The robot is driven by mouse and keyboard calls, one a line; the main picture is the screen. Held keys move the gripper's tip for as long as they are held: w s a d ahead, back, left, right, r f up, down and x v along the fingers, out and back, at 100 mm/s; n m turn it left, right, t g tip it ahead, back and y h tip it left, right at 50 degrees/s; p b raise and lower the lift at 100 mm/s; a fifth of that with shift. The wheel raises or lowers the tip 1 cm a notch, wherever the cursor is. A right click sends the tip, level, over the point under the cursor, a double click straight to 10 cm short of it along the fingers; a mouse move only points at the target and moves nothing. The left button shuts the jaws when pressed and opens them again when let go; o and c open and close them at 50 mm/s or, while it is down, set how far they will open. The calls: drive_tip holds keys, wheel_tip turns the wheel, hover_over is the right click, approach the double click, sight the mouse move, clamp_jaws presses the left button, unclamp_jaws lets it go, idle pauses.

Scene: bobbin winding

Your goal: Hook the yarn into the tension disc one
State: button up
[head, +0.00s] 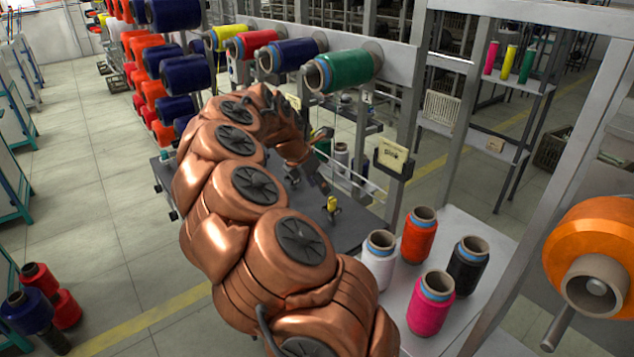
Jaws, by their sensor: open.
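My copper arm reaches over the dark work table (352,232) from the front. My gripper (312,178) is at its far end, small and partly hidden by the arm; it is open, and I see nothing between its fingers. A small yellow piece (332,203) on a dark base stands on the table just below and right of it. Yarn is wound on bobbins along the rail above: green (346,70), dark blue (290,54), red (251,43) and yellow (229,37). I cannot make out a loose yarn strand or tension disc one.
A grey shelf (455,228) at right holds white (379,262), orange (418,238), pink (431,303) and black (467,268) cones. A large orange bobbin (575,240) juts in at far right. A metal post (405,125) stands right of my gripper.

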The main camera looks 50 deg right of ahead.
sight(330, 200)
drive_tip(key=b+x, duration=0.1)
drive_tip(key=x, duration=0.5)
drive_tip(key=shift+a+f, duration=0.1)
drive_tip(key=shift+x, duration=1.05)
clamp_jaws()
drive_tip(key=shift+r+p, duration=1.25)
drive_tip(key=shift+r, duration=1.1)
